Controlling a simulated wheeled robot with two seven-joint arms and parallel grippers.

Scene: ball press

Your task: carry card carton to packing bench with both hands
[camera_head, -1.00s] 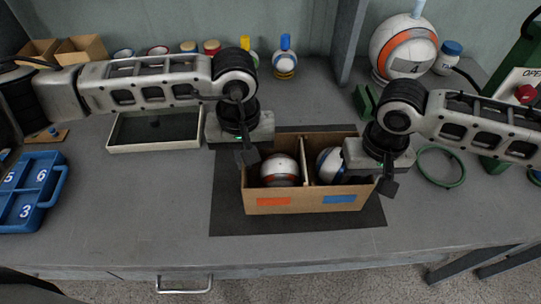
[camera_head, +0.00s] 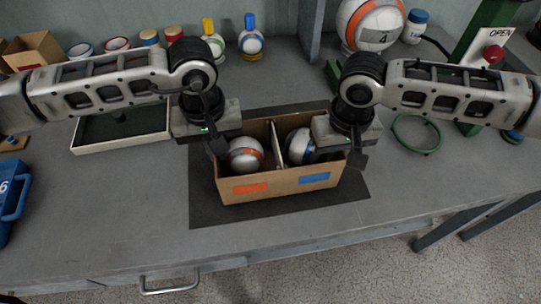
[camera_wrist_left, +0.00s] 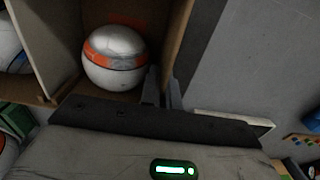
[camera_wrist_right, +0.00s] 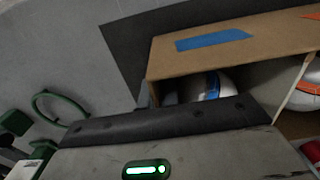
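The card carton (camera_head: 281,187) is an open brown box with a divider, an orange patch and a blue patch on its front. It stands over a dark mat; I cannot tell whether it touches it. A white ball with an orange band (camera_head: 246,155) lies in the left compartment, and a white ball with a blue band (camera_head: 299,146) in the right one. My left gripper (camera_head: 217,140) is shut on the carton's left wall; its fingers (camera_wrist_left: 162,90) straddle that wall. My right gripper (camera_head: 356,153) is at the right wall and appears shut on it; its inner finger is hidden.
The dark mat (camera_head: 207,207) lies on the grey bench (camera_head: 120,215). A shallow tray (camera_head: 85,147) is at left, blue case (camera_head: 12,198) at far left. A green ring (camera_head: 438,145) and green press (camera_head: 487,40) are at right. Bottles and a large ball (camera_head: 372,22) stand behind.

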